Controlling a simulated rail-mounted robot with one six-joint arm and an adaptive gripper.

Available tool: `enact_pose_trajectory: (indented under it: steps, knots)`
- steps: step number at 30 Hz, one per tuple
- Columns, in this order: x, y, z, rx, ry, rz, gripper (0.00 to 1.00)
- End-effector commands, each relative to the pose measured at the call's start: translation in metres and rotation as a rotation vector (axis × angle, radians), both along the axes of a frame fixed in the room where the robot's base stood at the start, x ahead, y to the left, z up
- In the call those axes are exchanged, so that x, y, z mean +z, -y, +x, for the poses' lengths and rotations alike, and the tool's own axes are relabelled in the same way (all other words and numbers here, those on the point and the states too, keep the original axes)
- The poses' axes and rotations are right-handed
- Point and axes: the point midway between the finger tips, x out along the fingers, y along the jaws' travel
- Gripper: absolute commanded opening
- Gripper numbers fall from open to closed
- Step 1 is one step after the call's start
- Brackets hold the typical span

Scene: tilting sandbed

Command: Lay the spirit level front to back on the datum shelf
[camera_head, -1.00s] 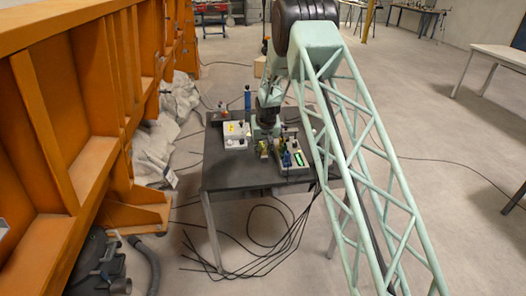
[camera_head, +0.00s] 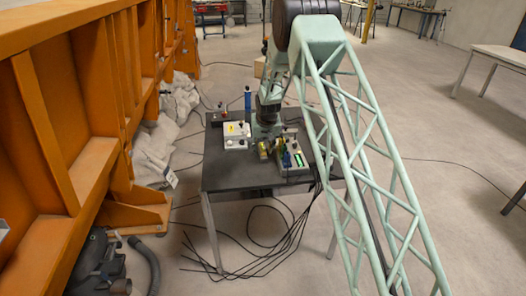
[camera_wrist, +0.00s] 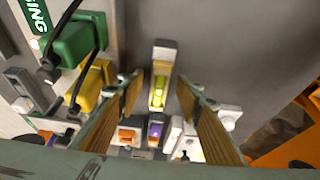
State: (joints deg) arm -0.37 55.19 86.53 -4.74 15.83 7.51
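The spirit level (camera_wrist: 163,62) is a small pale block with a yellow-green vial, centred in the wrist view. My gripper (camera_wrist: 160,88) is open, with one finger on either side of the level and a visible gap on both sides. Whether the fingertips are above it or level with it I cannot tell. In the head view my gripper (camera_head: 269,142) points down at the table. I cannot make out the datum shelf with certainty.
The dark table (camera_head: 240,178) holds a white box (camera_head: 236,135), a blue upright tool (camera_head: 247,98) and a box with a green display (camera_head: 297,160). A green connector (camera_wrist: 80,40) and yellow connector (camera_wrist: 90,88) with black cables lie close left of my fingers. An orange frame (camera_head: 45,120) stands left.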

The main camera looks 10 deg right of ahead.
Motion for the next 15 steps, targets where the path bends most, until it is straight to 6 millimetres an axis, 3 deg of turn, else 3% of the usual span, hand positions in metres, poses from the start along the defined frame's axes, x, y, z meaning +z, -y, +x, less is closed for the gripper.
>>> enact_pose_trajectory:
  steps: [15]
  knots:
    - [0.057, -0.001, -0.023, 0.0, 0.001, 0.0, 0.33]
